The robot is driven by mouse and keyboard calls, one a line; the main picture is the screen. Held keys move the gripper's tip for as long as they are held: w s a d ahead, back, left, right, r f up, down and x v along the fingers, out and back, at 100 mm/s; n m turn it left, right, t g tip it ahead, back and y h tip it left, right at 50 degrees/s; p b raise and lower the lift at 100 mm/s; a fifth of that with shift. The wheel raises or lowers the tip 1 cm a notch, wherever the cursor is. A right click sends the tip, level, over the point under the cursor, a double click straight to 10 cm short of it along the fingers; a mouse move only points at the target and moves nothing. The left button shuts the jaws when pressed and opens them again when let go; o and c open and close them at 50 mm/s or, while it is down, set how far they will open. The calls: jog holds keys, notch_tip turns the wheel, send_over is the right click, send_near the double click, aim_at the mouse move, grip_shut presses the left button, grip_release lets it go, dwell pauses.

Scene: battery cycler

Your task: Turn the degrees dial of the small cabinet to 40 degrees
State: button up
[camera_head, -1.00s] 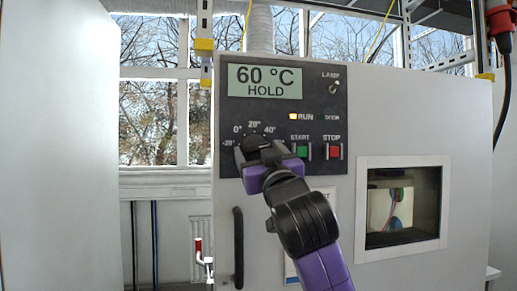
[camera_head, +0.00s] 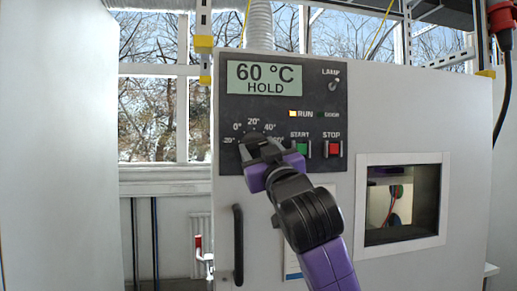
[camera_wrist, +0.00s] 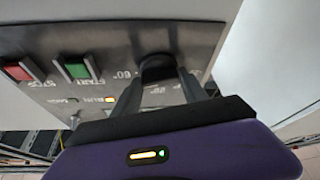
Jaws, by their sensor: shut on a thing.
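The small cabinet (camera_head: 300,220) is a light grey box with a dark control panel (camera_head: 312,112) at its upper left. The display (camera_head: 265,79) reads 60 °C HOLD. The dial's printed marks run from -20° through 0°, 20° and 40° to 60°, around a black knob that my gripper hides in the head view. In the wrist view the black dial knob (camera_wrist: 157,69) sits between my fingers. My gripper (camera_head: 255,145) is shut on the dial knob; it also shows in the wrist view (camera_wrist: 160,88). The knob's pointer cannot be made out.
A green START button (camera_head: 301,148) and a red STOP button (camera_head: 334,149) sit close right of the dial. The lamp switch (camera_head: 333,86) is above them. A black door handle (camera_head: 238,246) is below the dial, and a window (camera_head: 403,200) is at the right.

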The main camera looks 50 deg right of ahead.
jog(key=n+y, duration=0.1)
jog(key=n, duration=0.2)
jog(key=n+y+p, duration=0.1)
jog(key=n+y, duration=0.1)
jog(key=n, duration=0.1)
jog(key=shift+s+d+r, duration=0.1)
jog(key=shift+d+r, duration=0.05)
jog(key=shift+d, duration=0.05)
jog(key=shift+n+y+p, duration=0.5)
jog(key=shift+n+y, duration=0.2)
jog(key=shift+n, duration=0.9)
jog(key=o, duration=1.4)
jog(key=shift+s, duration=0.1)
jog(key=b+v, duration=0.2)
jog(key=v, duration=0.5)
jog(key=shift+s, duration=0.3)
